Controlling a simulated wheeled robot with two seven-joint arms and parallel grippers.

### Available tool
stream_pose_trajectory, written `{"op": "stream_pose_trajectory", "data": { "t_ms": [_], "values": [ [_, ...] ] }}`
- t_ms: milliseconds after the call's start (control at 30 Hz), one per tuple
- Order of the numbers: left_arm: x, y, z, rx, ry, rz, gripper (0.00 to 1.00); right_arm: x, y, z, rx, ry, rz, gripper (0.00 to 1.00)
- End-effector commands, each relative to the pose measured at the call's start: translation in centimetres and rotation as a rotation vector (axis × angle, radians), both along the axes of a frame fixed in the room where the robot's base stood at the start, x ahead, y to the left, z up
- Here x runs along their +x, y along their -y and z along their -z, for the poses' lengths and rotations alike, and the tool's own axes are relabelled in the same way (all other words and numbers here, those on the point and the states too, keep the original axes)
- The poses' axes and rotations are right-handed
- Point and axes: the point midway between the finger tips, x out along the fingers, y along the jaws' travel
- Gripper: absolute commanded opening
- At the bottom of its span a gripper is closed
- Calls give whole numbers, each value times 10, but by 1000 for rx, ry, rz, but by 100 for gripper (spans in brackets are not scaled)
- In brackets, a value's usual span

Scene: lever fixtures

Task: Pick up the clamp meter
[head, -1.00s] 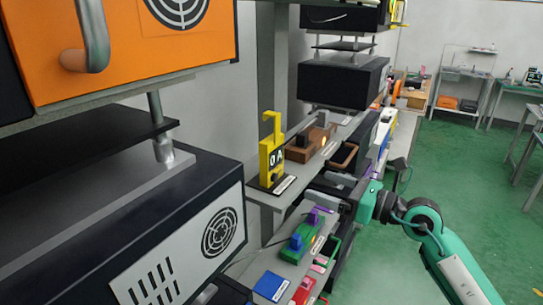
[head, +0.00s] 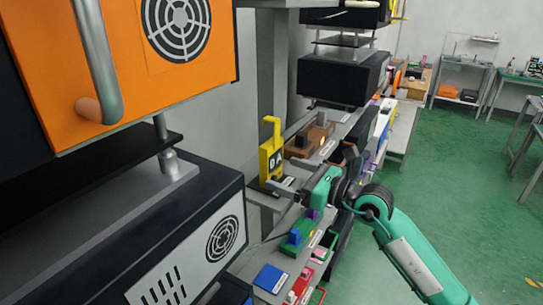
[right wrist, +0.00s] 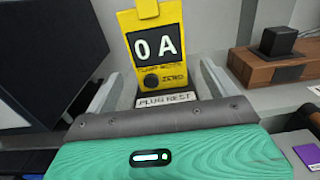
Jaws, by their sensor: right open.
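The yellow clamp meter (head: 271,155) stands upright on a small dark base (head: 278,187) at the edge of a grey shelf. Its black display reads "0 A" in the right wrist view (right wrist: 158,45). My right gripper (head: 283,188) is open, just in front of the meter's lower part. In the right wrist view its two fingers (right wrist: 158,82) point toward the meter, one to each side of it. I cannot tell whether the fingertips reach past its front face. A label reading "PLUG NEST" shows below the meter. My left gripper is not in view.
A brown wooden block with a dark lever (head: 310,138) stands right of the meter, also in the right wrist view (right wrist: 275,62). A dark cabinet (head: 190,235) is at left. Below are a green fixture (head: 296,240) and a blue block (head: 270,278). Open floor lies right.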

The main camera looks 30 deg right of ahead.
Motion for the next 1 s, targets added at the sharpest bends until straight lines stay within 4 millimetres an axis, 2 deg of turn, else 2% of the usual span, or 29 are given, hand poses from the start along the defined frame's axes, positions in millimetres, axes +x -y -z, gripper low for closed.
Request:
{"op": "stream_pose_trajectory", "data": {
  "t_ms": [333,500,733,767,1000],
  "values": [
    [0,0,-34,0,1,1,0,31,-18,-8,3,-1,-1,89],
    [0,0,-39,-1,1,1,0,42,-24,-5,1,0,-1,89],
    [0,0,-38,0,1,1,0,44,-25,-3,0,0,0,89],
    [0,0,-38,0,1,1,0,43,-25,-3,0,0,0,87],
    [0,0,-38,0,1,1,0,43,-25,-3,0,0,-1,40]
  ]
}}
